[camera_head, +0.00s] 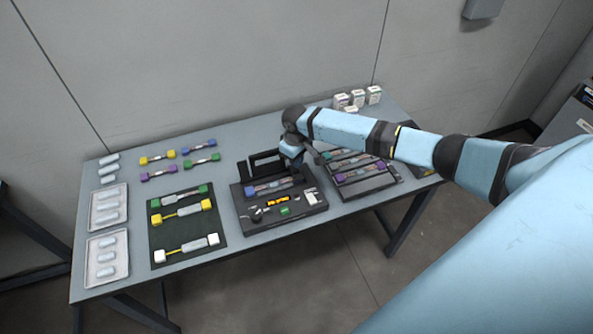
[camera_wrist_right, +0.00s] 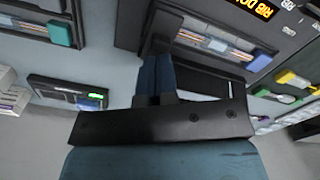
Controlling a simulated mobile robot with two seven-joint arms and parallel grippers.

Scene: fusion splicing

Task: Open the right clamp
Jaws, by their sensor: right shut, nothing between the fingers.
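The splicer (camera_head: 243,217) is a dark device near the table's middle; its edge also shows in the right wrist view (camera_wrist_right: 290,45). Its black frame-like lid (camera_head: 245,169) stands raised at the back. A fibre piece with a blue end (camera_head: 251,191) lies across it. My right gripper (camera_head: 299,165) is over the splicer's back right part. In the right wrist view its dark fingers (camera_wrist_right: 155,75) are together with nothing visible between them. The right clamp is mostly hidden behind the gripper; I cannot tell whether it is open or shut. My left gripper is not in view.
A rack of coloured-ended pieces (camera_head: 345,192) stands close right of the splicer. A dark mat (camera_head: 175,230) with more pieces lies to its left. White trays (camera_head: 107,258) are at far left, small white boxes (camera_head: 374,95) at back right.

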